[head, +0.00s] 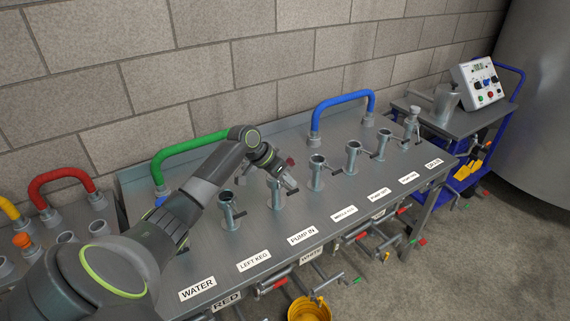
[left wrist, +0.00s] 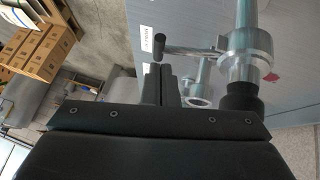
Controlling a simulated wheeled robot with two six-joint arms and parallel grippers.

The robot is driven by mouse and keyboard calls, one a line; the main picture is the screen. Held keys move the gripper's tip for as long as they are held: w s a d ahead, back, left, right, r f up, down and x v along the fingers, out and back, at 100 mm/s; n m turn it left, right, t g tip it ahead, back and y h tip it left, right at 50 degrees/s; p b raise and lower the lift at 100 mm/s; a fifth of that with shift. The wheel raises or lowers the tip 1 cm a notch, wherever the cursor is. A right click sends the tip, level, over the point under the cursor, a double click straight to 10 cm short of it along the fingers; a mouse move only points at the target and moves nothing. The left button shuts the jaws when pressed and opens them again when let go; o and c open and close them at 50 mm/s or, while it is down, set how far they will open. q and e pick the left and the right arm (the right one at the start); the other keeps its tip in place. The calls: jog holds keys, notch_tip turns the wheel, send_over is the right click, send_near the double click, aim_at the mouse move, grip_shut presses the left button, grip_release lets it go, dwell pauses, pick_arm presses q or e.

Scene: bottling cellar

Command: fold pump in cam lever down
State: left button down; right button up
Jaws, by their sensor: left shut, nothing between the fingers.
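The pump in port (head: 276,196) is a grey metal fitting standing on the steel panel behind the "PUMP IN" label (head: 302,236). My left gripper (head: 292,186) is beside it on the right and partly hides it and its lever. In the left wrist view a metal port fitting (left wrist: 245,45) has a cam lever (left wrist: 190,51) sticking out sideways, with a dark knob at its end. My left gripper's fingers (left wrist: 162,72) are shut and empty, close to the knob; I cannot tell whether they touch it. My right gripper is not in view.
Similar ports with levers stand in a row, including ones left (head: 228,212) and right (head: 316,176). A green hose (head: 190,150) arches behind my left arm, a blue hose (head: 342,102) farther right. A red hose (head: 60,178) is at far left. A blue cart (head: 462,122) stands beyond the panel.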

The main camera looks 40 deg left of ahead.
pick_arm(q)
jog(key=shift+s+f, duration=0.1)
jog(key=shift+f, duration=0.35)
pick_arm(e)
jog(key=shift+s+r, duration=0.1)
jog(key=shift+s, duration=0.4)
pick_arm(q)
jog(key=shift+d, duration=0.15)
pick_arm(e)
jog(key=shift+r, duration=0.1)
